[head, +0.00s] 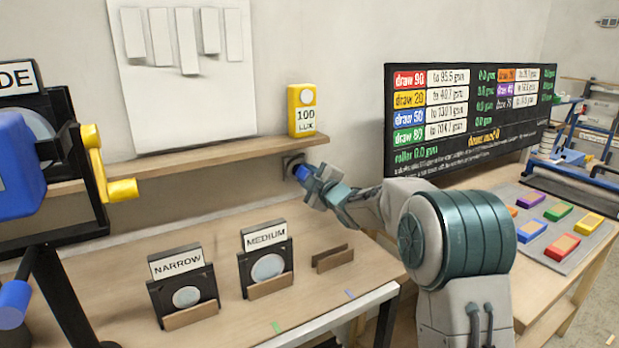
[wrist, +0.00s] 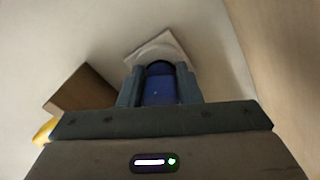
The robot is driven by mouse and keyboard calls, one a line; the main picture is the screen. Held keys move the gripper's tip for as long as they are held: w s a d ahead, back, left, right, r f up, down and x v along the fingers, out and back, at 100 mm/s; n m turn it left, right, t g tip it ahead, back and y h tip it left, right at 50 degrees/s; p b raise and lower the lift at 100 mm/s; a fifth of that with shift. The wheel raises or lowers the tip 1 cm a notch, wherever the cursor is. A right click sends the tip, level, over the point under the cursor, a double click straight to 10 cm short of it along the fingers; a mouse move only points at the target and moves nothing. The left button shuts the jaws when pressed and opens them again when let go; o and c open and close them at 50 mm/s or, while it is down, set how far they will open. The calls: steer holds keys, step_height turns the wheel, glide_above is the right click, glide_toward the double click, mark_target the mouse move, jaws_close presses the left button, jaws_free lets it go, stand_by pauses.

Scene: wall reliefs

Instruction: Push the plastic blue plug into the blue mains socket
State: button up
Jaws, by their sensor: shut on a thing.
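The blue plug (wrist: 158,90) is between the two fingers of my gripper (wrist: 159,86) in the wrist view. In the head view my gripper (head: 312,182) is shut on the blue plug (head: 301,173), at the wall just below the shelf. A pale square socket plate (wrist: 166,42) with a round face is on the wall straight beyond the plug. In the head view the socket (head: 289,160) shows only partly behind the plug. The plug's front end overlaps the socket face, and I cannot tell whether it touches or has entered. No blue shows on the socket.
A wooden shelf (head: 200,157) runs just above my gripper and carries a yellow "100 LUX" box (head: 303,112). The bench below (head: 330,285) holds NARROW (head: 183,285) and MEDIUM (head: 266,262) plates in stands. A black board (head: 465,115) is on the right.

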steer(key=shift+w+a, duration=0.2)
steer(key=shift+w, duration=0.05)
steer(key=o, duration=1)
steer(key=shift+o, duration=0.2)
steer(key=shift+s, duration=0.1)
steer(key=v, duration=1.3)
steer(key=shift+s+d+b, duration=0.25)
steer(key=shift+d+b, duration=0.1)
